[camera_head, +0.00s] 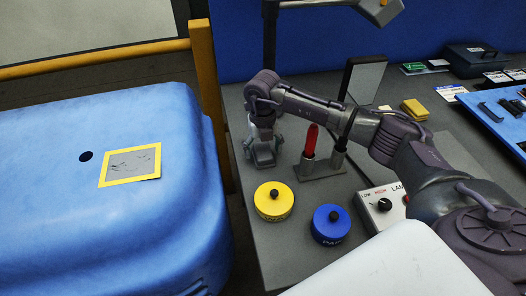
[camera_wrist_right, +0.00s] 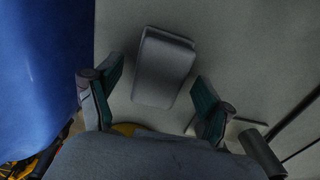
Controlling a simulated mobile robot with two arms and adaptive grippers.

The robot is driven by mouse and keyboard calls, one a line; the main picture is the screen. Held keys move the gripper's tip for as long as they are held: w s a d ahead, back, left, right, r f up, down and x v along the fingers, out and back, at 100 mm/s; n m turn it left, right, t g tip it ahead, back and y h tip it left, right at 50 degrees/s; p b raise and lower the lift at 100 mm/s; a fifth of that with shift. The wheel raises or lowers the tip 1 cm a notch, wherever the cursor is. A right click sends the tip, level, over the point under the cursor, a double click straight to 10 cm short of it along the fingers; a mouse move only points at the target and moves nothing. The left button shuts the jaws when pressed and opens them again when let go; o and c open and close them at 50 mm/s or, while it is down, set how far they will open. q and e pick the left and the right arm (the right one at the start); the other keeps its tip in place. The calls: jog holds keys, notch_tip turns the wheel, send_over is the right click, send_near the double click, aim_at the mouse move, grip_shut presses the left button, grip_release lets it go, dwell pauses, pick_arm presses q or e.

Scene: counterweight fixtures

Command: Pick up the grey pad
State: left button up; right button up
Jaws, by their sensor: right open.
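In the right wrist view a grey pad (camera_wrist_right: 166,62), a rounded block, sits on the grey tabletop between and just beyond my finger pads. My right gripper (camera_wrist_right: 157,80) is open, with one green-lined finger on each side, apart from the pad. In the head view my right gripper (camera_head: 262,154) points down over the left part of the bench. There I cannot clearly tell the pad from the grey gripper parts. My left gripper is not in view.
A red-handled tool stands in a metal holder (camera_head: 320,168) just right of the gripper. A yellow weight (camera_head: 273,208) and a blue weight (camera_head: 330,232) stand in front. A control box (camera_head: 380,206) is further right. A blue case (camera_head: 60,200) lies left of the bench.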

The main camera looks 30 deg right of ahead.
aim_at(266, 147)
jog(key=c, duration=1.3)
jog(key=shift+o, duration=0.2)
jog(key=shift+r, duration=0.15)
jog(key=shift+r, duration=0.25)
jog(key=r+b, duration=0.1)
jog(key=d+r+b, duration=0.1)
jog(key=r, duration=0.1)
jog(key=shift+w+d+r, duration=0.1)
jog(key=shift+w+r, duration=0.1)
jog(key=shift+r, duration=0.1)
jog(key=w+d+r+b, duration=0.2)
jog(key=d+r, duration=0.4)
jog(key=d, duration=0.4)
jog(key=shift+w+r+b, duration=0.25)
jog(key=shift+r+b, duration=0.05)
jog(key=shift+b, duration=0.1)
